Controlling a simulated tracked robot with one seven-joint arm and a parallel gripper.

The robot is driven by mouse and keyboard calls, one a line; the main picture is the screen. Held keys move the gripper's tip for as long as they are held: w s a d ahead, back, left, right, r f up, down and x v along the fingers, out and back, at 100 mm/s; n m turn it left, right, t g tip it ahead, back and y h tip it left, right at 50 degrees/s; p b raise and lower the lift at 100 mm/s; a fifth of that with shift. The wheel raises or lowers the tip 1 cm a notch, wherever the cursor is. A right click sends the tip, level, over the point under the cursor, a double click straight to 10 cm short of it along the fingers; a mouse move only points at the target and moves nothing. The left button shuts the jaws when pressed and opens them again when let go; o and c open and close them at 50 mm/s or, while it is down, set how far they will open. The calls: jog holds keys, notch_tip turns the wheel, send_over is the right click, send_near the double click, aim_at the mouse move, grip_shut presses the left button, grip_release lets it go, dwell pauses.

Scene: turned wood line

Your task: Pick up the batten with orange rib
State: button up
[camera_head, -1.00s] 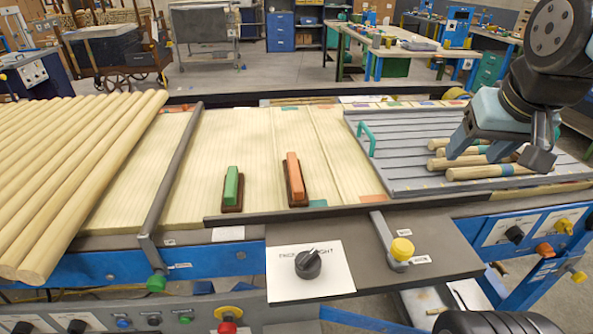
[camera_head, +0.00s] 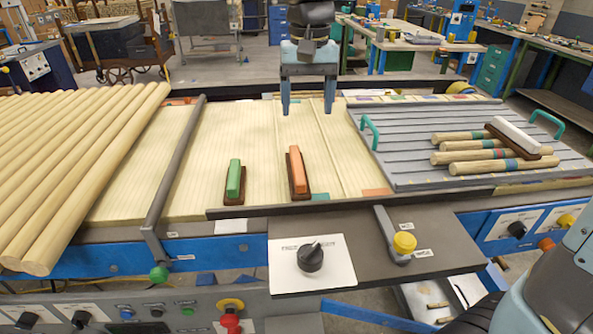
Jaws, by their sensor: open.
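The batten with orange rib (camera_head: 297,169) is a dark brown block with an orange bar on top. It stands on the pale slatted bed, behind the dark front rail. My gripper (camera_head: 308,108) is open and empty, its two fingers pointing down. In the picture it appears above and behind the orange batten, apart from it. A similar batten with a green rib (camera_head: 234,178) stands to the left of the orange one. A batten with a white rib (camera_head: 515,135) lies across turned pieces at the right.
A grey ribbed tray (camera_head: 400,170) with teal handles holds several banded wood pieces (camera_head: 470,157) at the right. Long round poles (camera_head: 70,170) lie at the left beside a grey bar (camera_head: 175,170). A dark rail (camera_head: 350,203) runs along the front.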

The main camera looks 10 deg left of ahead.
aim_at(297, 161)
jog(key=f, duration=0.3)
jog(key=a+f, duration=0.1)
jog(key=f, duration=0.2)
jog(key=a+f, duration=0.1)
jog(key=f, duration=0.2)
jog(key=shift+s, duration=0.1)
jog(key=shift+s+f, duration=0.15)
jog(key=shift+f, duration=1.2)
jog(key=shift+s+f, duration=0.1)
jog(key=shift+f, duration=1.2)
jog(key=c, duration=1.2)
jog(key=shift+r, duration=0.1)
